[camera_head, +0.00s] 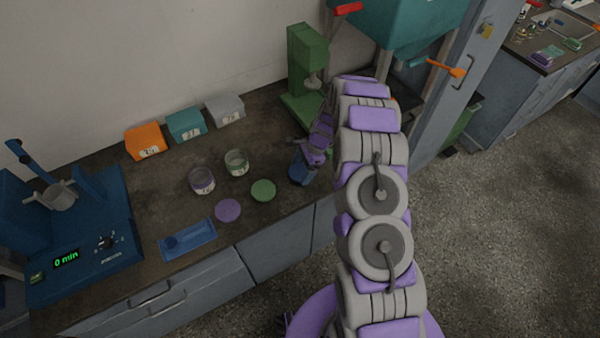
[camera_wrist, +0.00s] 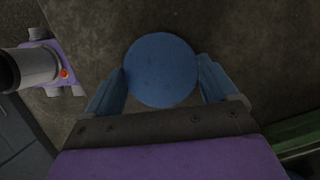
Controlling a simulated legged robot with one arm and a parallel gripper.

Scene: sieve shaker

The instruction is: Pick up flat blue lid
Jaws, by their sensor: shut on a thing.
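The flat blue lid (camera_wrist: 161,70) is a round disc between the two blue fingers of my gripper (camera_wrist: 163,88) in the wrist view. Both fingers touch its sides, and my gripper is shut on it. In the head view the lid (camera_head: 297,174) shows partly beside my gripper (camera_head: 303,166), low over the counter near its front edge. My gripper and arm hide part of it there. I cannot tell whether the lid still touches the counter.
A green lid (camera_head: 263,190), a purple lid (camera_head: 228,210), two glass jars (camera_head: 202,180) (camera_head: 237,162) and a blue tray (camera_head: 188,240) lie to the left. A green stand (camera_head: 306,75) is behind. A blue shaker (camera_head: 85,235) stands far left. Labelled boxes (camera_head: 186,124) line the wall.

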